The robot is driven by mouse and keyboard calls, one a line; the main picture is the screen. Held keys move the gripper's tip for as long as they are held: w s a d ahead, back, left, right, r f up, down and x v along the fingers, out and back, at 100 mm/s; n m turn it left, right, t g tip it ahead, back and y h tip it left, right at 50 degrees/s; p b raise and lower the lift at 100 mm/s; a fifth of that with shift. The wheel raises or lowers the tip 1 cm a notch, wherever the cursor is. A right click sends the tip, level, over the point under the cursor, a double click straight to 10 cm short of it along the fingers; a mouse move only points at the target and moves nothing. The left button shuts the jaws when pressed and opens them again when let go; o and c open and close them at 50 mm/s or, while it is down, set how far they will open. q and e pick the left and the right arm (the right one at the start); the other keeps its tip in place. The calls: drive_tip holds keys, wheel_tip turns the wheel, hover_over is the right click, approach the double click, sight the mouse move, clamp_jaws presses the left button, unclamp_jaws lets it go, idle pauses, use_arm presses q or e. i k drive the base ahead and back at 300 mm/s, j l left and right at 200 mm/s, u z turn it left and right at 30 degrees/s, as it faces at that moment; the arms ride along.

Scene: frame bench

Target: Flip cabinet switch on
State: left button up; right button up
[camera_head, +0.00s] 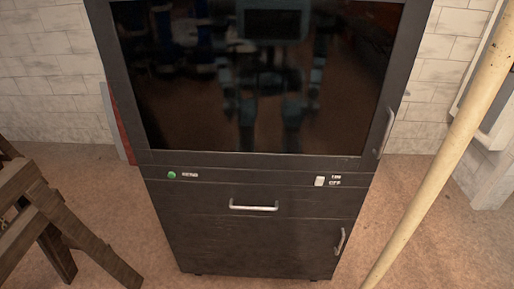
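A dark cabinet (200,232) stands upright in front of me, with a large dark glass door (262,100) in its upper part. A small white switch (320,182) sits on the strip below the glass, at the right, beside small white lettering. I cannot tell from this view which position the switch is in. A round green button (171,175) with a label sits on the same strip at the left. Neither of my grippers is in view; only a dark bluish reflection of a machine shows in the glass.
A pale pole (440,175) slants across the right side, in front of the cabinet. Brown wooden legs (55,215) stand at the lower left. The cabinet has a drawer handle (254,207) and a lower door handle (340,241).

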sight(319, 181)
drive_tip(key=i+j, duration=0.2)
drive_tip(key=j, duration=0.2)
drive_tip(key=i+j, duration=0.25)
drive_tip(key=i+j+z, duration=0.1)
drive_tip(key=j, duration=0.4)
drive_tip(key=i, duration=0.1)
